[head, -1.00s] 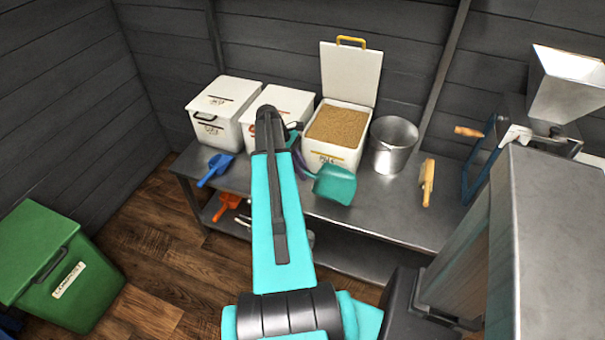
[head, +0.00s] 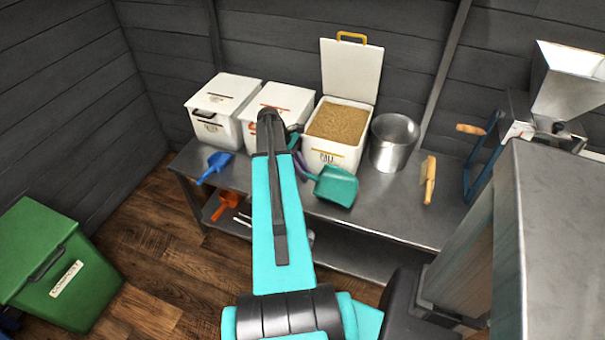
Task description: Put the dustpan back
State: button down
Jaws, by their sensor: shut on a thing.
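The dustpan (head: 336,186) is a teal-green pan with its open side towards the lower right. It is at the front of the metal bench, in front of the open grain bin. My gripper (head: 303,165) is mostly hidden behind my turquoise arm, at the dustpan's upper left. It is shut on the dustpan at its handle end. The exact grip is hidden. I cannot tell whether the pan touches the bench or is held just above it.
The open grain bin (head: 322,155), a closed white bin (head: 222,128) and a metal bucket (head: 392,158) stand on the bench (head: 385,213). A green compost bin (head: 75,285) stands left.

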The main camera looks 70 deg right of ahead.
jog(key=shift+f+b, duration=1.55)
jog(key=shift+f, duration=0.6)
jog(key=c, duration=1.6)
grip_release()
jog(key=shift+r, duration=0.1)
jog(key=v, duration=1.3)
jog(key=shift+w+r, duration=0.15)
jog(key=shift+r, duration=0.1)
